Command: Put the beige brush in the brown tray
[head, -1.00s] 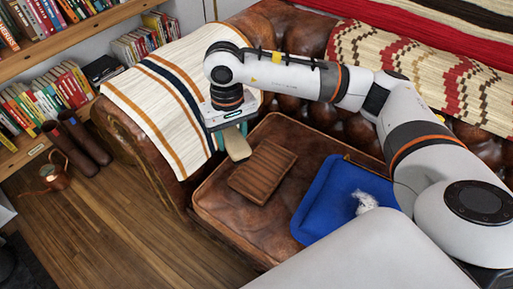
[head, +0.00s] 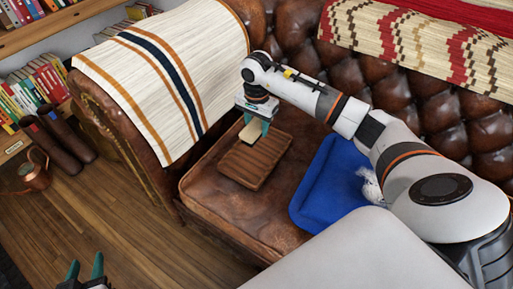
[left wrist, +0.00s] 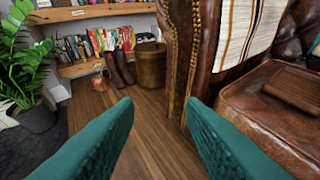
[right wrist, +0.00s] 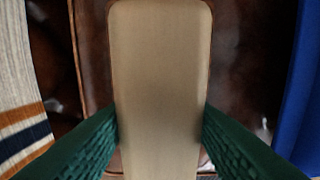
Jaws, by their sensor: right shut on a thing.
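The beige brush (head: 250,131) is held in my right gripper (head: 257,124), above the far left edge of the brown tray. In the right wrist view the brush (right wrist: 160,70) fills the middle, with the green fingers pressed on both its sides. The brown tray (head: 258,168) is a ribbed, rectangular piece lying on the leather sofa seat. It also shows in the left wrist view (left wrist: 296,92). My left gripper (head: 88,275) is open and empty over the floor, low at the left. Its two fingers stand wide apart in the left wrist view (left wrist: 160,135).
A blue tray (head: 318,205) lies on the seat right of the brown tray, with a white crumpled thing (head: 371,188) by its right side. The sofa arm with a striped blanket (head: 165,75) rises at the left. A copper watering can (head: 36,172) stands on the floor.

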